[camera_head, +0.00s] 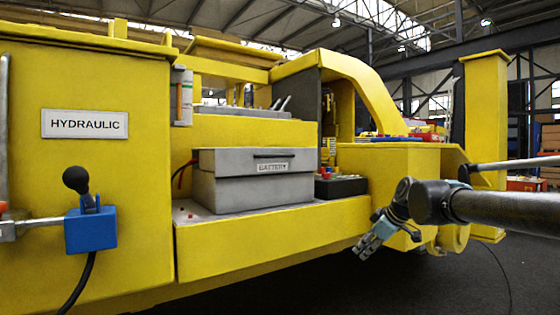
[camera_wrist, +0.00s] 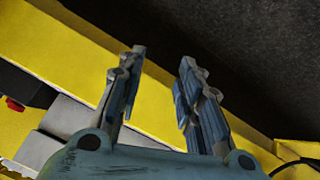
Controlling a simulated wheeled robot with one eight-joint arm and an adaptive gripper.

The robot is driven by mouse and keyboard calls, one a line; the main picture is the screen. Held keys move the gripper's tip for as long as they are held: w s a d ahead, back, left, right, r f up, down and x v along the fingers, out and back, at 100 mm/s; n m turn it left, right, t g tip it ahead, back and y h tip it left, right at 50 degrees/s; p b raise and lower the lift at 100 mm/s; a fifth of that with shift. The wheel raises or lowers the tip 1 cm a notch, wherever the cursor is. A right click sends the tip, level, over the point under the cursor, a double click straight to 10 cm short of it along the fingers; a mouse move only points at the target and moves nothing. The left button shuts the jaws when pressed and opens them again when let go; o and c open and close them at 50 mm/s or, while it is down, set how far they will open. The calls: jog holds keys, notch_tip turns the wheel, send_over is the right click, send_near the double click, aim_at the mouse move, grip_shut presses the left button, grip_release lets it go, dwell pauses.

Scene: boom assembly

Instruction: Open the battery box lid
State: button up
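The grey battery box (camera_head: 255,190) sits on a ledge of the yellow machine in the head view. Its lid (camera_head: 250,160) is down on the box and carries a dark handle strip (camera_head: 273,155) above a BATTERY label. My gripper (camera_head: 366,250) is to the right of the box and lower, in front of the yellow ledge, apart from the lid. In the wrist view my gripper's (camera_wrist: 160,75) two fingers stand apart with nothing between them. A grey surface (camera_wrist: 65,118) shows at the left there, partly cut off by the gripper body.
A black box with red parts (camera_head: 340,185) stands right of the battery box. A blue valve block (camera_head: 90,228) with a black lever is on the left, beneath the HYDRAULIC sign (camera_head: 84,124). The yellow ledge (camera_head: 270,240) runs in front. Dark floor is free below.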

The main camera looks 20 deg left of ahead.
jog(key=w+a+r+n+t+y, duration=0.1)
jog(key=w+a+r+n+y, duration=0.1)
jog(key=w+a+r+n, duration=0.35)
jog(key=w+a+r+n+t+y, duration=0.1)
jog(key=w+a+r+n, duration=0.1)
jog(key=a+r, duration=0.55)
jog(key=n+t+y, duration=0.2)
jog(key=n+y, duration=0.1)
jog(key=n, duration=0.4)
send_near(280, 156)
jog(key=x, duration=1.1)
jog(key=shift+s, duration=0.1)
grip_shut()
